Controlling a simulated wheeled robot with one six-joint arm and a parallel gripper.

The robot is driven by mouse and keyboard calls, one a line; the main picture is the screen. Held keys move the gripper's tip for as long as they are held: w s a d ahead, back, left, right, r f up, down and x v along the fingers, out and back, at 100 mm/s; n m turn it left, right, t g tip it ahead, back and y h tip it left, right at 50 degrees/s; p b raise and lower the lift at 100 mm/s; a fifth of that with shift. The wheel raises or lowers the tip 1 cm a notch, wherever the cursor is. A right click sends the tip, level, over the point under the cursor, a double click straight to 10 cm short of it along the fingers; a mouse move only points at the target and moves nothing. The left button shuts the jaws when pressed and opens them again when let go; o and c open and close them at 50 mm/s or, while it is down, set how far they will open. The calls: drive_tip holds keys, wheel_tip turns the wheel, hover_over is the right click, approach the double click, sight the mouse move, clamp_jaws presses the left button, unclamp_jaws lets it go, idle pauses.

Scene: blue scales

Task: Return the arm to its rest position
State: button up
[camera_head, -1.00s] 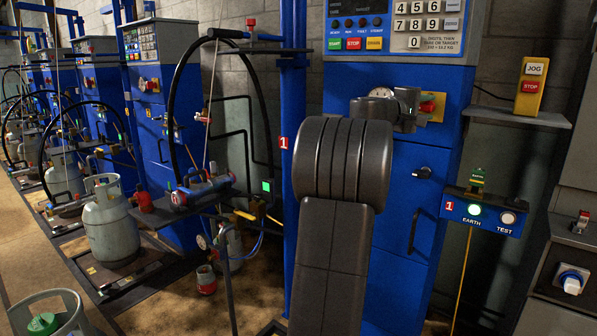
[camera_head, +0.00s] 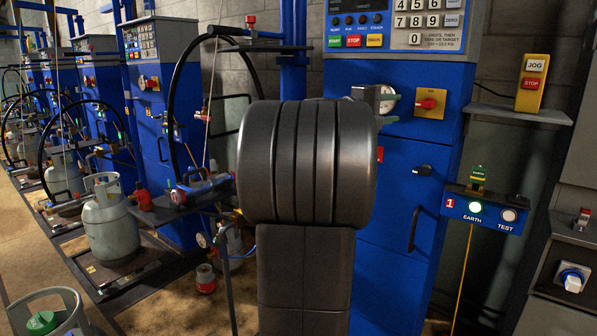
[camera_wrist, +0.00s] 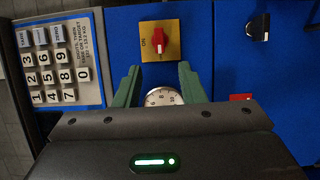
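My arm (camera_head: 308,165) fills the middle of the head view, in front of the blue scale cabinet (camera_head: 400,200). My gripper shows in the wrist view (camera_wrist: 158,68), with two green fingers spread apart and nothing held between them. A round white gauge (camera_wrist: 163,96) shows between the fingers, partly hidden by my gripper body. A red rotary switch on a yellow plate (camera_wrist: 168,42) lies just beyond the fingertips, apart from them. In the head view the same plate (camera_head: 429,112) stands right of my gripper, which is mostly hidden behind my arm.
The keypad panel (camera_head: 405,25) is above the cabinet door. A yellow JOG/STOP box (camera_head: 531,82) sits on a shelf at right, above the EARTH/TEST box (camera_head: 487,212). A hose stand and a grey gas cylinder (camera_head: 110,225) are at left.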

sight(424, 102)
drive_tip(key=x, duration=0.4)
drive_tip(key=p+x, duration=0.1)
drive_tip(key=x, duration=0.8)
drive_tip(key=shift+w+d+r+p, duration=0.2)
drive_tip(key=shift+r+p, duration=0.1)
drive_tip(key=shift+r, duration=0.05)
drive_tip(key=shift+s+a+r+m+y+p, duration=0.15)
drive_tip(key=shift+m+y+p, duration=0.15)
drive_tip(key=shift+m+p, duration=0.55)
drive_tip(key=shift+m+y+p, duration=0.3)
drive_tip(key=shift+m+p, duration=0.25)
drive_tip(key=shift+p, duration=0.35)
drive_tip(key=m+y+p, duration=0.2)
drive_tip(key=m+p, duration=0.2)
drive_tip(key=p, duration=0.2)
drive_tip(key=shift+p, duration=0.35)
drive_tip(key=b+v, duration=0.2)
drive_tip(key=v, duration=1.1)
drive_tip(key=shift+a, duration=0.25)
drive_tip(key=shift+s, duration=0.2)
